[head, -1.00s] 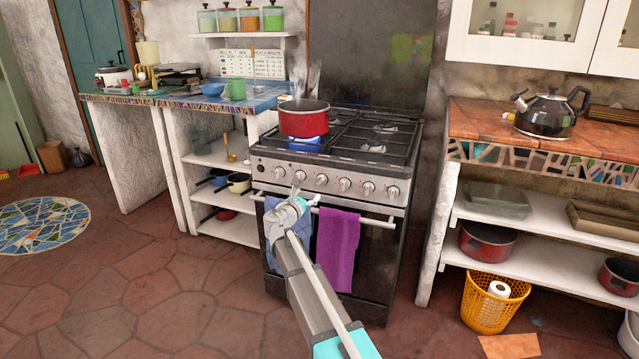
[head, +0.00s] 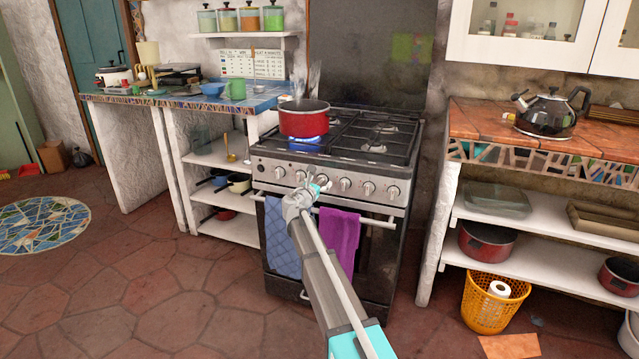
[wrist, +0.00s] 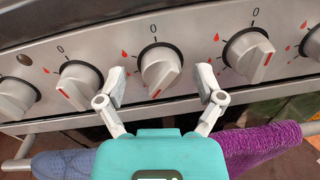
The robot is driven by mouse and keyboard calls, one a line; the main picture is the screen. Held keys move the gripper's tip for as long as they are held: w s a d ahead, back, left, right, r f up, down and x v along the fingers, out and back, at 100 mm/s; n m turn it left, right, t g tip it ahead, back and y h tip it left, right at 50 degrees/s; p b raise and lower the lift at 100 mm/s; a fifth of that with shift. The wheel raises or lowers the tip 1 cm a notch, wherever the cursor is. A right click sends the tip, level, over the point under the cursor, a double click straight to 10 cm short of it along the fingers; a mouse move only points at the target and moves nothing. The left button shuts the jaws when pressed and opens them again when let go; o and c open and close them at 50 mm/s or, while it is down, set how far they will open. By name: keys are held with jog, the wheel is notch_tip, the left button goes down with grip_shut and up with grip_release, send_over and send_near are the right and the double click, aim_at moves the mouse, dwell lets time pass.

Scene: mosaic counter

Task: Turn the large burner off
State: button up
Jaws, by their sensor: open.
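The stove (head: 330,190) has a row of several silver knobs along its front. A blue flame (head: 308,143) burns under the red pot (head: 303,120) at the stove's left side. My gripper (head: 320,184) is at the knob row. In the wrist view my gripper (wrist: 160,75) is open, its fingers on either side of one knob (wrist: 160,66). That knob's red line points down, away from the 0 mark above it. I cannot tell whether the fingers touch it. Neighbouring knobs stand to the left (wrist: 77,84) and right (wrist: 249,52).
A towel rail below the knobs holds a blue towel (head: 281,240) and a purple towel (head: 340,238), close under my gripper. A tiled counter with a black kettle (head: 548,112) stands to the right. The floor (head: 180,290) at front left is clear.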

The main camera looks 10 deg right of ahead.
jog(key=c, duration=1.2)
jog(key=shift+o, duration=0.2)
